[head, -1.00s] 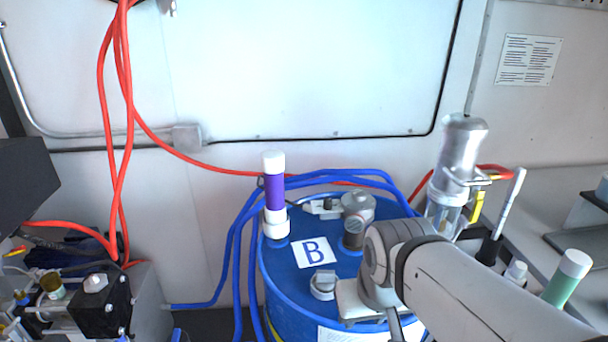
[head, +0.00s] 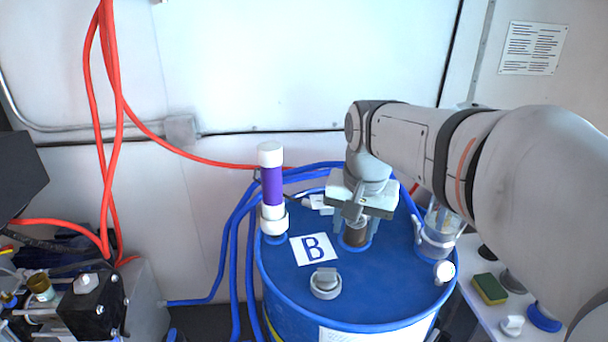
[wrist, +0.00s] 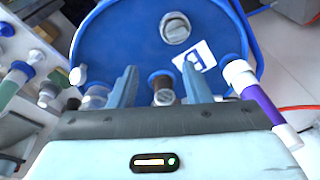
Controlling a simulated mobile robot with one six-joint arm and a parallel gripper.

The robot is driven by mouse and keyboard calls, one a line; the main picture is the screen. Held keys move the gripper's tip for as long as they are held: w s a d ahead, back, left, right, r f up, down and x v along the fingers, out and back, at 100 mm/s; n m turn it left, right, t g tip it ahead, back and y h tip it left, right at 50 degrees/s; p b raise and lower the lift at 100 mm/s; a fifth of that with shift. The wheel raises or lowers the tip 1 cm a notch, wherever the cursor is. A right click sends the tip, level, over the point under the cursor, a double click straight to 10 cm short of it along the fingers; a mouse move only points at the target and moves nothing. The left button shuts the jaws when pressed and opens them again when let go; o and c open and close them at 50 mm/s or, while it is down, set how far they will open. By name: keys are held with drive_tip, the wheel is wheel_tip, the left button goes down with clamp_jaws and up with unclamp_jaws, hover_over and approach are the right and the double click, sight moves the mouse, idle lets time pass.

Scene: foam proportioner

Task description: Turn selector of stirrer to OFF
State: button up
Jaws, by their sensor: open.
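The blue drum (head: 290,275) marked B stands in front of me. On its lid is a fitting with a short brown post (head: 355,236), perhaps the stirrer. Its grey top is mostly hidden by my gripper (head: 356,222), so I cannot make out a selector or its setting. My gripper is open, pointing down over this fitting. In the wrist view, the brown post (wrist: 162,90) shows between the two blue-grey fingers of my gripper (wrist: 159,72). I cannot tell whether they touch it. A grey round cap (head: 325,284) with a raised bar sits nearer on the lid.
A purple and white cylinder (head: 272,190) stands at the lid's left, beside blue hoses (head: 236,260). A clear container (head: 440,232) is at its right. A sponge (head: 489,289) lies on the right-hand counter. The lid's front is mostly clear.

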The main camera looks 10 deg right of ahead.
drive_tip(key=w+m, duration=0.3)
drive_tip(key=w, duration=0.4)
drive_tip(key=w+m+g+b, duration=0.1)
drive_tip(key=w+m, duration=0.2)
drive_tip(key=w, duration=0.5)
drive_tip(key=w+m+g+b, duration=0.1)
drive_tip(key=w+m, duration=0.2)
drive_tip(key=w, duration=0.4)
drive_tip(key=shift+w+m, duration=0.3)
drive_tip(key=shift+m, duration=0.1)
drive_tip(key=shift+f, duration=3.9)
